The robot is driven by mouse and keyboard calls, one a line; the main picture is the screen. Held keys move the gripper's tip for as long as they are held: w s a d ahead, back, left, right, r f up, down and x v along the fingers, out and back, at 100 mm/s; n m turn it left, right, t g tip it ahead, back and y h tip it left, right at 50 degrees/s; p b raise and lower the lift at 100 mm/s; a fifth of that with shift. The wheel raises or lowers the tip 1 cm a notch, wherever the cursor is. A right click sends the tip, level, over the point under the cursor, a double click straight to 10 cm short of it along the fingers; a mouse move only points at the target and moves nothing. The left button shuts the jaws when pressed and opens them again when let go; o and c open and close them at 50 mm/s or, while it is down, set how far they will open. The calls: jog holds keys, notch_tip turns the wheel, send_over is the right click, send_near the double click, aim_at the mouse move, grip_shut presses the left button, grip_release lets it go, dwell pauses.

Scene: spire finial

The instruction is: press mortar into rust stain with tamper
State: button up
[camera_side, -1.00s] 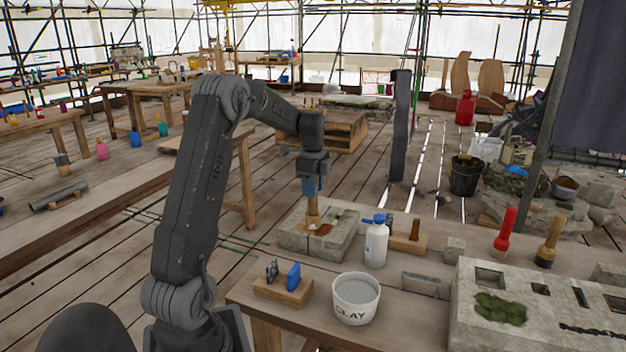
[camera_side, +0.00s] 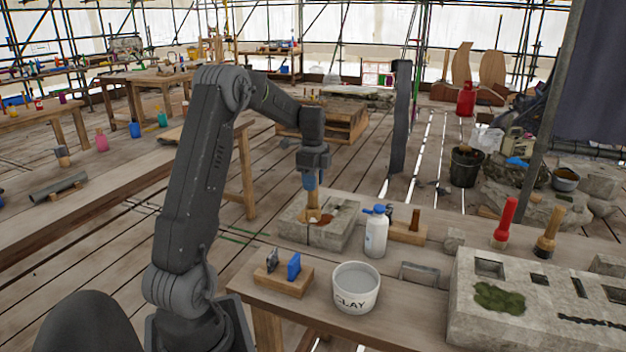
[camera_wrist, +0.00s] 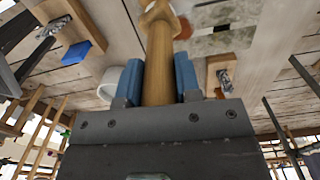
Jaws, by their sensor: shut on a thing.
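My gripper (camera_side: 309,181) has blue fingers and is shut on the wooden tamper (camera_side: 312,203), which it holds upright. In the wrist view the tamper handle (camera_wrist: 158,65) runs between both fingers, with its wider foot at the top edge. The tamper's foot is over the pale stone block (camera_side: 335,236), at the rust stain (camera_side: 326,219). The brown stain shows mostly to the right of the foot, and the rest is hidden behind it. I cannot tell whether the foot is touching the surface. Mortar is not clearly distinguishable from the stain.
A white bottle with a blue cap (camera_side: 376,236) stands close right of the block. A CLAY bucket (camera_side: 356,287) and a wooden holder with blue tool (camera_side: 284,277) are in front. Red-handled (camera_side: 505,229) and wooden-handled (camera_side: 549,234) tools stand right, behind a larger stone block (camera_side: 545,310).

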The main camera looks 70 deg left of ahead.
jog(key=shift+f, duration=0.5)
jog(key=shift+w+d, duration=1.1)
dwell(0.8)
jog(key=shift+w+a+r, duration=0.1)
jog(key=shift+w+a, duration=0.4)
jog(key=shift+a, duration=0.05)
jog(key=shift+s+a, duration=1.05)
jog(key=shift+a, duration=0.05)
dwell(0.5)
jog(key=shift+w+a+f, duration=0.2)
jog(key=shift+w+a, duration=0.3)
jog(key=shift+a, duration=0.05)
dwell(0.3)
jog(key=shift+w+d, duration=0.1)
jog(key=shift+d, duration=0.05)
jog(key=shift+w+d+f, duration=0.1)
jog(key=shift+w+d, duration=0.1)
jog(key=shift+d, duration=0.05)
jog(key=shift+w+d, duration=0.75)
jog(key=shift+w, duration=0.05)
dwell(0.3)
